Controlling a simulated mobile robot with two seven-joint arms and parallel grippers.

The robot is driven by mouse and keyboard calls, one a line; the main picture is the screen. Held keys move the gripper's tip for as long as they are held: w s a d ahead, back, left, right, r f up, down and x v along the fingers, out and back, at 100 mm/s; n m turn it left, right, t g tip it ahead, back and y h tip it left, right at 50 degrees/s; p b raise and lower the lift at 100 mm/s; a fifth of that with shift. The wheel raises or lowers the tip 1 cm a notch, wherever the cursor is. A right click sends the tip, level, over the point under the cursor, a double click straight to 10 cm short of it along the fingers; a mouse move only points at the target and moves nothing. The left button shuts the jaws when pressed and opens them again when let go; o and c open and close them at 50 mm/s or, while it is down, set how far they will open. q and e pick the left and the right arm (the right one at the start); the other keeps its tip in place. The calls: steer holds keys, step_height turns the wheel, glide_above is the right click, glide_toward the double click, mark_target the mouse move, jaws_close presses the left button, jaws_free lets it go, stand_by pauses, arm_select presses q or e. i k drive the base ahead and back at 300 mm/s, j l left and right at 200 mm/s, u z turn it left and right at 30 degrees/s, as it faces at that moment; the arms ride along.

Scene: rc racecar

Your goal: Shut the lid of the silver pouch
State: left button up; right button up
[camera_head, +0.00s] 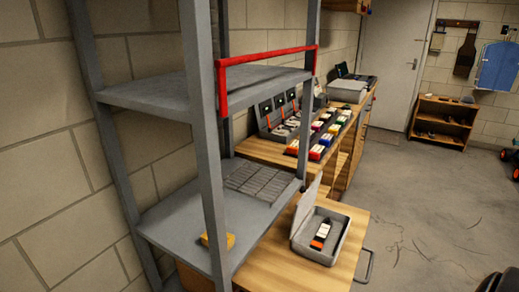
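A silver-grey pouch (332,262), shaped like a shallow case, sits near the front edge of a wooden-topped surface (275,262). Its lid (307,208) stands open, raised steeply on the left side. Inside lies a dark item with white and orange parts (321,234). The shelf post hides nothing of the pouch's tray. Neither of my grippers is in view.
A grey metal shelf rack (205,130) with a red bar (268,57) stands left of the pouch. Behind are a bench with several coloured packs (322,140) and a grey box (347,91). A metal handle (366,264) juts out right. The floor (430,200) on the right is mostly clear.

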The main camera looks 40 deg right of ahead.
mark_target(305, 203)
steer(key=i+j+z, duration=0.1)
steer(key=z, duration=0.35)
steer(key=i+j+z, duration=0.15)
steer(key=z, duration=0.25)
steer(key=i+j+z, duration=0.1)
steer(key=z, duration=0.35)
steer(key=j+z, duration=0.4)
steer(key=i+j+z, duration=0.15)
steer(key=j+z, duration=0.5)
steer(key=i+j+z, duration=0.15)
steer(key=j+z, duration=0.2)
steer(key=k+l, duration=0.7)
steer(key=l, duration=0.2)
